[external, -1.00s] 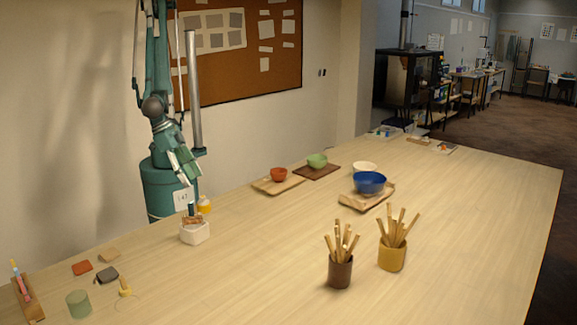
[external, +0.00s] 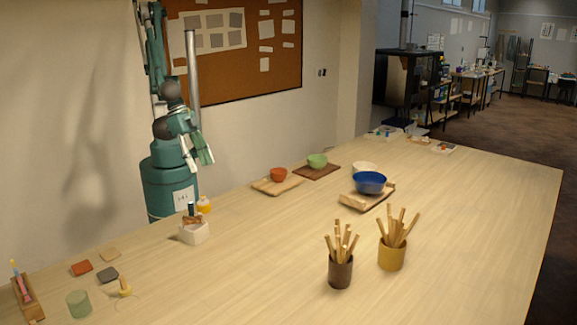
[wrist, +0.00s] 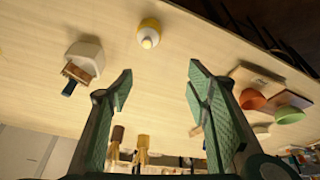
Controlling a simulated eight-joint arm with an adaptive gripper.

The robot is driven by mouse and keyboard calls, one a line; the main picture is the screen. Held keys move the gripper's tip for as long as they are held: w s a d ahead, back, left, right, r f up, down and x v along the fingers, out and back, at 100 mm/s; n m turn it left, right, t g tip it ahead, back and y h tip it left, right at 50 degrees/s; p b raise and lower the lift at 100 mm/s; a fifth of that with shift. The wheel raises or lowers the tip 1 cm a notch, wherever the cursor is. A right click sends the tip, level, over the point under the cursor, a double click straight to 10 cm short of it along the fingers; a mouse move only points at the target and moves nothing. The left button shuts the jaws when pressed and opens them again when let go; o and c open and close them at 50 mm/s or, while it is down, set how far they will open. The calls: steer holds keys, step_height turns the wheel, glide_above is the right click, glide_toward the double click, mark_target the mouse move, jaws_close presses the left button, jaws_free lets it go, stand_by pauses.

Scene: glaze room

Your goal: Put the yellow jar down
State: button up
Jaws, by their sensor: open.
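A small yellow jar with a pale top (external: 204,206) stands upright on the table near my base, just behind a white block-shaped holder (external: 194,233). The yellow jar shows at the top of the wrist view (wrist: 149,31), beyond my fingertips and apart from them. My gripper (external: 203,152) hangs above and behind the jar in the external view. In the wrist view my gripper (wrist: 160,88) has its two green fingers wide apart, with only bare table between them. The holder partly hides the jar's base in the external view.
Wooden tools stand in a brown pot (external: 340,272) and an ochre pot (external: 391,255). Orange (external: 279,175), green (external: 317,161) and blue (external: 369,183) bowls sit on boards at the back. Small tiles lie at the left. The middle of the table is clear.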

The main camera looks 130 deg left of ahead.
steer(key=s+a+r+m+t+h, duration=0.1)
steer(key=a+r+m, duration=0.3)
steer(key=a+r, duration=0.5)
steer(key=shift+s+t, duration=0.4)
steer(key=shift+t, duration=0.5)
steer(key=shift+a+f, duration=0.1)
step_height(320, 180, down, 5)
steer(key=b, duration=0.5)
stand_by(0.6)
